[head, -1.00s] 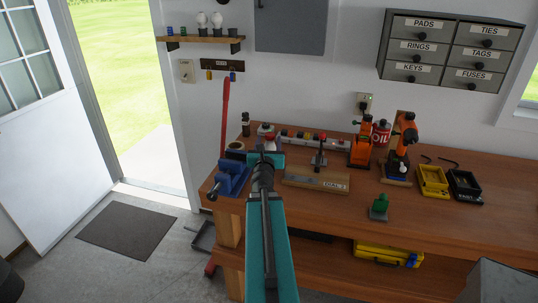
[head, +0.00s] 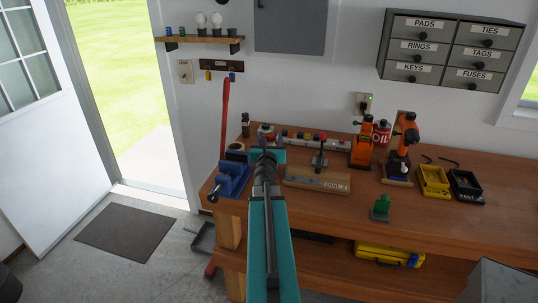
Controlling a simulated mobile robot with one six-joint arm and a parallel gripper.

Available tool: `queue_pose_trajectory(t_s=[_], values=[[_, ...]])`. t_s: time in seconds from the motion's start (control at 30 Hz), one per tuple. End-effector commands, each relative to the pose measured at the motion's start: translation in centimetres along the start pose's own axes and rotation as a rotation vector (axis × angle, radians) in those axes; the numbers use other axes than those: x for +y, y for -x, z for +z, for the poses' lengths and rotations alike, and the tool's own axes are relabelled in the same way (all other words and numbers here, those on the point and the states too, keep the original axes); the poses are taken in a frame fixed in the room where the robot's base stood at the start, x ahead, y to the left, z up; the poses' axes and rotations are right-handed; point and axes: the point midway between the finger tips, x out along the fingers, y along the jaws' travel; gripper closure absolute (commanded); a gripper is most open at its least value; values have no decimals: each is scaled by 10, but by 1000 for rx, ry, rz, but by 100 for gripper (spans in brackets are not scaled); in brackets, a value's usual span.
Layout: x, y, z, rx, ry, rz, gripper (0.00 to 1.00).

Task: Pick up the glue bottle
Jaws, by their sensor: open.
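No bottle in the head view can be read as glue. A small dark bottle (head: 245,124) stands at the back left corner of the bench, and its label is too small to read. My gripper (head: 266,152) is at the end of my teal arm, over the left part of the bench, to the right of the blue vise. It is open and seen from behind, and its fingertips are mostly hidden. I see nothing held in it. The small bottle is behind and left of it, apart from it.
The wooden bench (head: 450,228) carries a blue vise (head: 232,179), a board with a lever clamp (head: 318,180), a power strip (head: 300,137), orange drills (head: 403,143), a red oil can (head: 382,133), yellow and black trays (head: 434,180) and a green object (head: 381,207). An open doorway is left.

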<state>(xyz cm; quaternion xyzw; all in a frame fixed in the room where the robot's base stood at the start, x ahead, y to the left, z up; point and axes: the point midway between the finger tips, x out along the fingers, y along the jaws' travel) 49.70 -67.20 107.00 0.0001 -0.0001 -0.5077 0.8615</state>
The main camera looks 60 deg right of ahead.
Motion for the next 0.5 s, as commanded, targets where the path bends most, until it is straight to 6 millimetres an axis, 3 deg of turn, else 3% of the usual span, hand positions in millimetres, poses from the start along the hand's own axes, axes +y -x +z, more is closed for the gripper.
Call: queue_pose_trajectory(t_s=[0.2, 0.5], values=[[-6, -20, 0, -1, 0, -2, 49], [-9, -27, 0, 0, 0, -1, 49]])
